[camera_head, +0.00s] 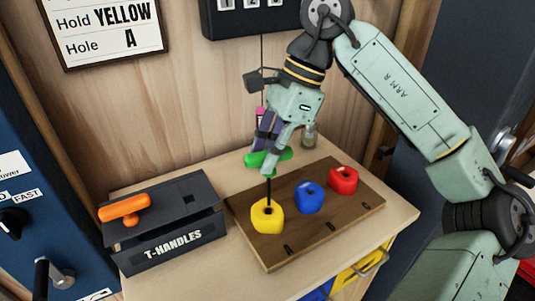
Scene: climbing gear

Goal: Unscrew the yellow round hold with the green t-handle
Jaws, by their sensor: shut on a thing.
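The yellow round hold (267,217) sits at the left end of a brown wooden board (288,246). The green t-handle (284,155) stands upright above it, and its dark shaft runs down to the hole in the top of the yellow hold. My gripper (271,157) is shut on the green crossbar from above. Its fingers cover part of the bar. I cannot tell how deep the shaft tip sits in the hold.
A blue hold (309,197) and a red hold (343,180) sit to the right on the same board. A dark T-HANDLES box (172,245) with an orange t-handle (124,208) stands at the left. A sign (106,28) reads Hold YELLOW, Hole A.

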